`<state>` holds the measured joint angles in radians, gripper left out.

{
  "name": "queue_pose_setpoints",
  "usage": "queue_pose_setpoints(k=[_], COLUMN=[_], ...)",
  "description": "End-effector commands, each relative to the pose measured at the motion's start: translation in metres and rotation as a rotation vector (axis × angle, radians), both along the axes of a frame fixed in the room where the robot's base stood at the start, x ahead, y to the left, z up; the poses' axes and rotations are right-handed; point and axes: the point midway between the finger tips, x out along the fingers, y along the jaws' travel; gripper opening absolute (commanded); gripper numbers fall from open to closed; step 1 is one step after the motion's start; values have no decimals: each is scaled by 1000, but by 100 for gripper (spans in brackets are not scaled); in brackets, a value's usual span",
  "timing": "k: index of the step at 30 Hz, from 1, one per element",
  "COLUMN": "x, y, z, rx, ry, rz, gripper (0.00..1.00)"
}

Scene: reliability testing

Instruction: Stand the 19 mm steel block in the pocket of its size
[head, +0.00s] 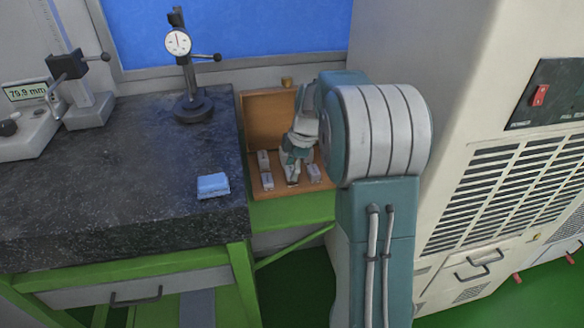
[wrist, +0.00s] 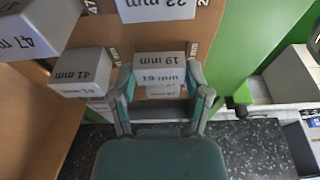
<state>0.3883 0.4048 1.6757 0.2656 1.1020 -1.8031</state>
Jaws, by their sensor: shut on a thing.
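The steel block marked 19 mm (wrist: 160,60) is between the two fingers of my gripper (wrist: 162,95) in the wrist view. The pocket under the held block is hidden, so I cannot tell whether the block is seated or just above.
The case lid (head: 268,120) stands open behind. A dark granite plate (head: 120,165) is left; a beige cabinet (head: 480,120) is right.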

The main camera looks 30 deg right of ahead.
Motion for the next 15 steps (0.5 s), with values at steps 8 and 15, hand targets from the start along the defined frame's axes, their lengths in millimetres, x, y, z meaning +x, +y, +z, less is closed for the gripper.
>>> queue_pose_setpoints(k=[8, 15], x=[0, 0], y=[0, 0], z=[-5, -10], rx=[0, 0], ry=[0, 0], rz=[0, 0], gripper=[5, 5])
